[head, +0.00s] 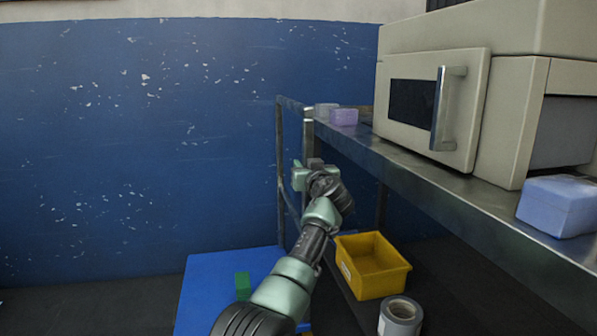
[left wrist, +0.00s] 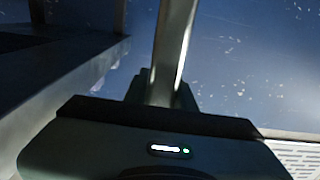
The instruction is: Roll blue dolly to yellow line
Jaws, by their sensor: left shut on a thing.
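The blue dolly (head: 208,290) stands on the dark floor at the bottom centre of the head view, partly hidden by my left arm. Its grey metal push handle (head: 281,150) rises at its right side, beside the steel counter. My left gripper (head: 303,172) is shut on an upright bar of the handle. In the left wrist view the handle bar (left wrist: 172,50) runs up from between the dark fingers. My right gripper is in neither view. No yellow line shows in these frames.
A green block (head: 243,285) sits on the dolly. The counter carries a beige machine (head: 500,60) and small boxes. A blue wall (head: 130,140) stands behind.

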